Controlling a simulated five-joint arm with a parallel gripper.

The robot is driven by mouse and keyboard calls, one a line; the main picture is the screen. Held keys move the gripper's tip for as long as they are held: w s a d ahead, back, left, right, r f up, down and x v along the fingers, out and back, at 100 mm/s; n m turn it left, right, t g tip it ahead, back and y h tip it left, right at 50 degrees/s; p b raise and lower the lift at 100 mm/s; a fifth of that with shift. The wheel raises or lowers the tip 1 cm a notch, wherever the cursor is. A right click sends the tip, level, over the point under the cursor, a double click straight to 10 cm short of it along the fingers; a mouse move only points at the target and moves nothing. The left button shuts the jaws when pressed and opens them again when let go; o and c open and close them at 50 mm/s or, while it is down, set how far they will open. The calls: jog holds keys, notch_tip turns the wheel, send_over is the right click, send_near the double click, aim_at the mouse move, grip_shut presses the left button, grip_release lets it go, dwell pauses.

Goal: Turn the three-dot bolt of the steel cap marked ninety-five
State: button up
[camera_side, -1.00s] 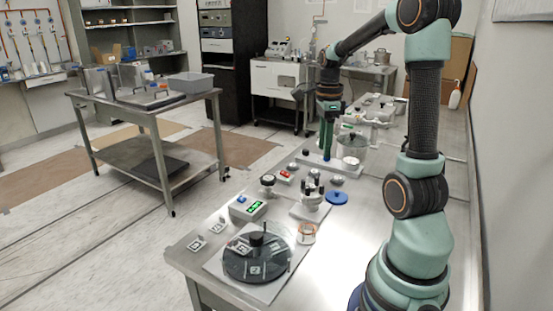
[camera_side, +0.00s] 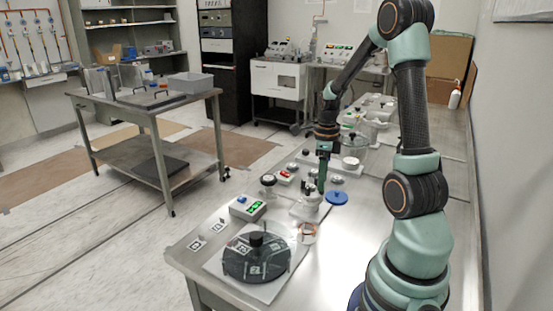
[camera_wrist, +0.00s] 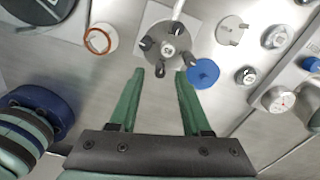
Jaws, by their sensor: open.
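A pale metal fitting (camera_wrist: 168,50) with several dark bolts around it stands on a white plate. It shows just beyond the fingertips in the wrist view, and close to my gripper in the side view (camera_side: 309,201). I cannot read a ninety-five or make out three dots on any bolt, so I cannot tell which bolt or cap is named.
A blue disc (camera_wrist: 203,73) lies right of the fitting, and an orange-rimmed cup (camera_wrist: 100,39) lies left. Round metal parts (camera_wrist: 275,38) and a dial (camera_wrist: 279,100) stand further right. A large dark disc (camera_side: 256,263) sits at the bench's near end. Bare bench shows between them.

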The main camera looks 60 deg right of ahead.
jog(key=shift+f, duration=1.1)
grip_shut()
jog(key=n, duration=0.4)
jog(key=shift+n, duration=0.4)
grip_release()
